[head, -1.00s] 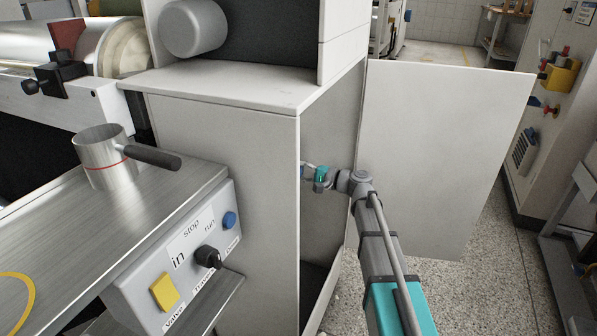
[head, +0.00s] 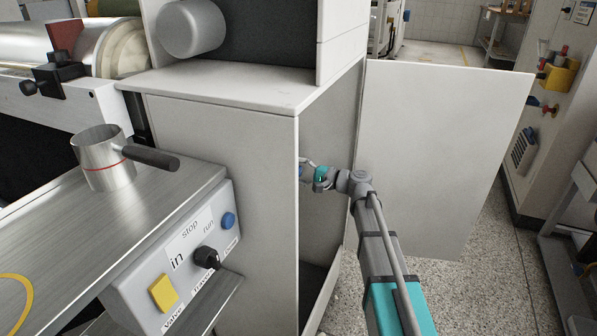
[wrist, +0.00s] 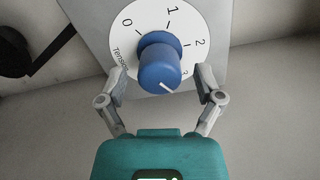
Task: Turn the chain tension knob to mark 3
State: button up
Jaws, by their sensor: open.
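The blue tension knob (wrist: 158,64) sits at the centre of a round white dial (wrist: 125,38) in the wrist view. The dial is marked 0, 1, 2 and 3 and lettered "Tension". A white line on the knob's front points down and right, roughly towards the side of the 3 (wrist: 185,77). My gripper (wrist: 159,76) is open, with one finger on each side of the knob. Gaps show between the fingers and the knob. In the head view, my gripper (head: 309,170) is inside the open cabinet, partly hidden by its front edge.
The cabinet (head: 225,150) has its door (head: 440,150) swung open to the right of my arm. A control box (head: 185,265) with a yellow button, a black switch and a blue button is at the left. A dark curved part (wrist: 35,50) lies left of the dial.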

jog(key=v, duration=1.2)
dwell(0.5)
